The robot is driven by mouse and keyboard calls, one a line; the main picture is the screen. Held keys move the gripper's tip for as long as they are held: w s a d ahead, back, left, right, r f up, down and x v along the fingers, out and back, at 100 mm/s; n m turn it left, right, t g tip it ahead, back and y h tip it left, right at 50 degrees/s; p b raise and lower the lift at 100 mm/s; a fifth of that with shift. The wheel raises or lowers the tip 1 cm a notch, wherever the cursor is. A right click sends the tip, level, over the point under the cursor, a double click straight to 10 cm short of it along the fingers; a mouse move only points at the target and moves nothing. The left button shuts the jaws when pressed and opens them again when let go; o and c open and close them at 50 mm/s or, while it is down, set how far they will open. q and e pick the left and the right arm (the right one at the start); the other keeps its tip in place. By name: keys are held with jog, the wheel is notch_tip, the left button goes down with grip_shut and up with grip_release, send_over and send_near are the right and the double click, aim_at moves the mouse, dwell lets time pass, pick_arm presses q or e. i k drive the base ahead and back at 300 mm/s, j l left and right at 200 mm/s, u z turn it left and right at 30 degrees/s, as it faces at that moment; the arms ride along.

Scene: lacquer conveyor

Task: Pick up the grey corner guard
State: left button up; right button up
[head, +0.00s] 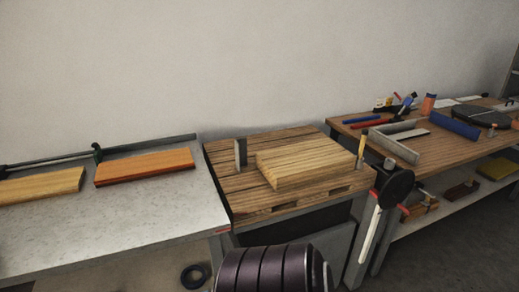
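A long grey angled piece (396,149) lies near the left front of the right-hand wooden bench; it looks like the grey corner guard. A smaller dark grey upright piece (241,153) stands on the middle wooden surface, left of a thick wooden board; I cannot tell if it is also a corner guard. Neither of my grippers is in view. A dark ribbed part of mine shows at the bottom middle, away from both grey pieces.
The thick board (305,160) lies on the middle wooden surface (275,143). An orange board (145,167) and a yellowish board (42,186) lie on the left grey table (110,222). A black disc (396,187) hangs at the right bench's front.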

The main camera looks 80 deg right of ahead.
aim_at(241, 144)
jog(key=z, duration=2.45)
